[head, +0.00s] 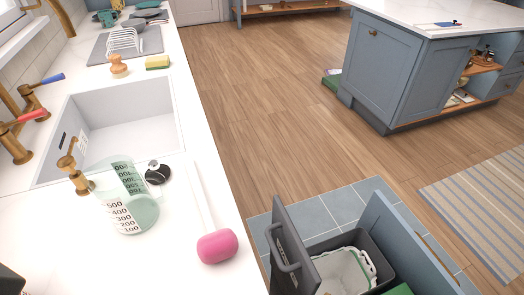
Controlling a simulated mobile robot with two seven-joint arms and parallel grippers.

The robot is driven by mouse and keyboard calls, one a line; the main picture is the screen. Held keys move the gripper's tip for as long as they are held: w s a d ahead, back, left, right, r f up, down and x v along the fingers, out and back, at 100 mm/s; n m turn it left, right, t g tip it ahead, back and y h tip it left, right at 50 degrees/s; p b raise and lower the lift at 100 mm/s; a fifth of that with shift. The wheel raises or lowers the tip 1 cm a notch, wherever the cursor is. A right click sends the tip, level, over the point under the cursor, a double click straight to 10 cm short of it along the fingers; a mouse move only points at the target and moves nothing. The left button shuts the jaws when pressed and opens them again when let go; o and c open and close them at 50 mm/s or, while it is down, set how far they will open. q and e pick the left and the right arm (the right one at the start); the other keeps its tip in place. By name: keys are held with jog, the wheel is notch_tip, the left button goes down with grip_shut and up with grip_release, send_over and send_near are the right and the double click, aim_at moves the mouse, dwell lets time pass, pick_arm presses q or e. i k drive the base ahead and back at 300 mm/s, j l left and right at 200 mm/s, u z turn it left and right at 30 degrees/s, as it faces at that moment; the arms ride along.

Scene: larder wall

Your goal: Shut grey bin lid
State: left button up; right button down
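The grey bin (373,243) stands at the bottom of the head view, low beside the counter. A dark grey panel with a bar handle (290,262), which looks like its lid, stands raised at the bin's left side. The bin's top is open, and a white container or liner with a scalloped rim (343,270) shows inside. The lower part of the bin and the panel are cut off by the frame's bottom edge. Neither of my grippers shows in this view.
A blue cabinet front (412,243) stands right of the bin, with a green item (398,290) near it. The white counter (165,262) at left holds a measuring jug (125,205) and a pink-headed tool (217,246). Wooden floor (270,130) is clear toward the blue island (400,75).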

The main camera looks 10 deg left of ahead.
aim_at(296, 273)
jog(key=l+u, duration=0.25)
jog(key=l, duration=0.55)
jog(key=l+u, duration=0.3)
jog(key=l, duration=0.45)
